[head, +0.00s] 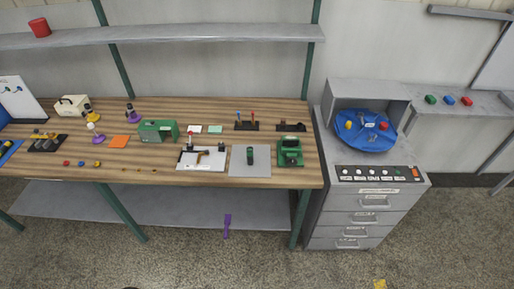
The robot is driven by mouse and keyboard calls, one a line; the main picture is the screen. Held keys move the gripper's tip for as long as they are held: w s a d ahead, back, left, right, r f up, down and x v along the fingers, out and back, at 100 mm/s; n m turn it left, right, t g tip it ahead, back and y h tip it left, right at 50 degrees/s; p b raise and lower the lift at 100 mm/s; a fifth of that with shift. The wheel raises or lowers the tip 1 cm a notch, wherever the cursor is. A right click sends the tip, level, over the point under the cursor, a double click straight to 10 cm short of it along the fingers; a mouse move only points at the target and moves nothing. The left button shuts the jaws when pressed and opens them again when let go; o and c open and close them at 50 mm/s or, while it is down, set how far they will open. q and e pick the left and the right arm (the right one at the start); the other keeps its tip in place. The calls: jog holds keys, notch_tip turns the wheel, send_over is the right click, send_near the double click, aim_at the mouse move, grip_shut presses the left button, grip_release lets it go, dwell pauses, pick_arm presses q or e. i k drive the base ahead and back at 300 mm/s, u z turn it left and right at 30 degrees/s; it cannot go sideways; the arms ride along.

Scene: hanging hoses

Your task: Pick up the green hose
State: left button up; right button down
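I cannot make out a green hose for certain in the head view. A small dark green upright piece (250,155) stands on a grey plate (262,170) near the front right of the wooden workbench. A green box (157,131) and a green machine (289,152) also stand on the bench, but neither looks like a hose. Neither of my grippers is in view.
The wooden workbench (215,182) holds several small tools and parts. A grey drawer cabinet (345,218) with a blue round tray (352,141) stands at its right. A purple object (227,224) shows below the bench front. The floor in front looks mostly clear.

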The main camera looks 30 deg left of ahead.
aim_at(250, 156)
jog(key=z, duration=0.2)
jog(key=k, duration=0.4)
jog(key=u, duration=1.45)
jog(key=i, duration=0.65)
jog(key=u, duration=0.35)
jog(key=i, duration=0.9)
jog(key=z, duration=0.25)
